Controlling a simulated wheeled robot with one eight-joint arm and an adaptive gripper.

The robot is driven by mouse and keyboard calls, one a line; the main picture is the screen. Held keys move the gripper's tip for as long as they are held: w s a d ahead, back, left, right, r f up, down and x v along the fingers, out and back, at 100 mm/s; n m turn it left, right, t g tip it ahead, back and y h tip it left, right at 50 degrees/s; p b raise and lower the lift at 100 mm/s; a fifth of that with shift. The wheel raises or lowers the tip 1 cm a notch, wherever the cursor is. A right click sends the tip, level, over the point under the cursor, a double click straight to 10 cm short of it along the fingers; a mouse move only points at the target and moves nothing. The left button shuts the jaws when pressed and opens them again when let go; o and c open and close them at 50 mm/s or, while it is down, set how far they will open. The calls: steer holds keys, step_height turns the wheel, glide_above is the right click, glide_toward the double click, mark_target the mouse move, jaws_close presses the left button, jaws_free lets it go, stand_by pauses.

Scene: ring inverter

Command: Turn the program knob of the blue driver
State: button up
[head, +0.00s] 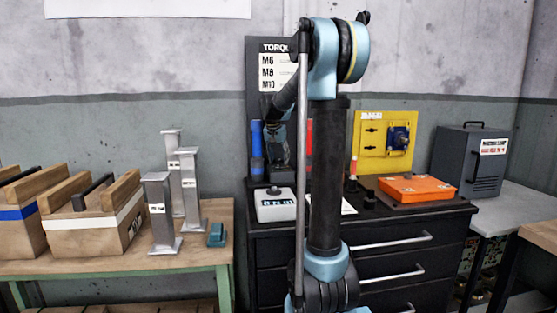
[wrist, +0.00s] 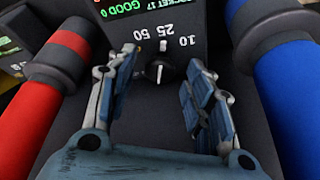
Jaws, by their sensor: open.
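The knob (wrist: 158,71) is small, round and black with a white pointer mark, on a dark panel (wrist: 151,20) below the upside-down labels 10, 25 and 50. My gripper (wrist: 160,58) is open, with one finger on each side of the knob; I cannot tell whether either touches it. The blue driver (wrist: 287,90) is a thick blue cylinder with a dark collar at the right of the wrist view. In the head view, the blue driver (head: 256,152) stands by the wall, left of my gripper (head: 277,160). The knob is not discernible in the head view.
A red cylinder (wrist: 50,105) lies along the left of the wrist view. In the head view, a white box (head: 276,207) and an orange case (head: 416,188) sit on the black cabinet. A yellow panel (head: 370,146) stands behind. My arm hides the cabinet's middle.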

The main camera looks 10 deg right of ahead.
steer(key=shift+c, duration=0.6)
steer(key=c, duration=0.9)
steer(key=shift+c, duration=0.3)
steer(key=n+y, duration=0.1)
steer(key=n, duration=0.2)
steer(key=shift+d+n+t, duration=0.15)
steer(key=shift+n+t, duration=0.15)
steer(key=shift+n, duration=0.1)
steer(key=n+y, duration=0.1)
steer(key=n, duration=0.2)
steer(key=shift+d+n+y, duration=0.15)
steer(key=shift+n+y, duration=0.15)
steer(key=shift+y, duration=0.1)
steer(key=n+y, duration=0.1)
steer(key=n, duration=0.2)
steer(key=n+g+y, duration=0.1)
steer(key=n, duration=0.2)
steer(key=shift+w+d+n, duration=0.1)
steer(key=shift+d+n, duration=0.05)
steer(key=shift+n, duration=0.15)
